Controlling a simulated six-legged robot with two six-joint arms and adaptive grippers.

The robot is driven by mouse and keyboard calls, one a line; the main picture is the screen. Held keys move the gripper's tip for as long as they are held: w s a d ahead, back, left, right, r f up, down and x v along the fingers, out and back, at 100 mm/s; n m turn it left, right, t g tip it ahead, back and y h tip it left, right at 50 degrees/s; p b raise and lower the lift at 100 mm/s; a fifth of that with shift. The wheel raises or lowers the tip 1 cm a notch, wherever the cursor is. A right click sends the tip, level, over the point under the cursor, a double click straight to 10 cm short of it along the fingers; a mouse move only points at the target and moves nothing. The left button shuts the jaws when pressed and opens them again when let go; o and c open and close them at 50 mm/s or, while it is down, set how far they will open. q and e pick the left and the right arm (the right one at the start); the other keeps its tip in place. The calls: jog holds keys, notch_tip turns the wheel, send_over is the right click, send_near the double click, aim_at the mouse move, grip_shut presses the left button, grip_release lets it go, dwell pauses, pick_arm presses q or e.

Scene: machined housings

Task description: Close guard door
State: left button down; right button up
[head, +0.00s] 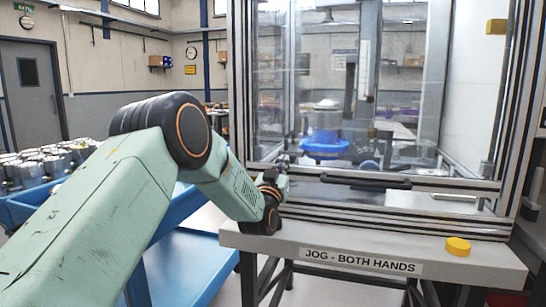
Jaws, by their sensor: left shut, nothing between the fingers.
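The guard door (400,100) is a clear pane in a metal frame on the front of the machine cell. A long black handle (365,181) runs along its lower part. I cannot tell from this view whether the door is fully shut. My left gripper (284,162) is shut and empty, at the lower left of the door, to the left of the handle and apart from it. My wrist hides part of the frame's lower left corner. My right gripper is not in view.
A grey ledge labelled "JOG - BOTH HANDS" (360,261) sticks out below the door, with a yellow button (458,246) on its right. A blue fixture (324,144) stands behind the pane. A blue cart (190,262) with several metal housings (40,167) stands at left.

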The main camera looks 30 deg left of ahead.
pick_arm(q)
jog(key=r, duration=0.1)
jog(key=r+p, duration=0.1)
jog(key=r, duration=0.1)
jog(key=shift+s+r, duration=0.25)
jog(key=shift+s, duration=0.05)
jog(key=p, duration=0.1)
send_near(285, 145)
jog(key=v, duration=0.3)
jog(key=shift+s+d+f, duration=0.1)
jog(key=shift+f, duration=0.2)
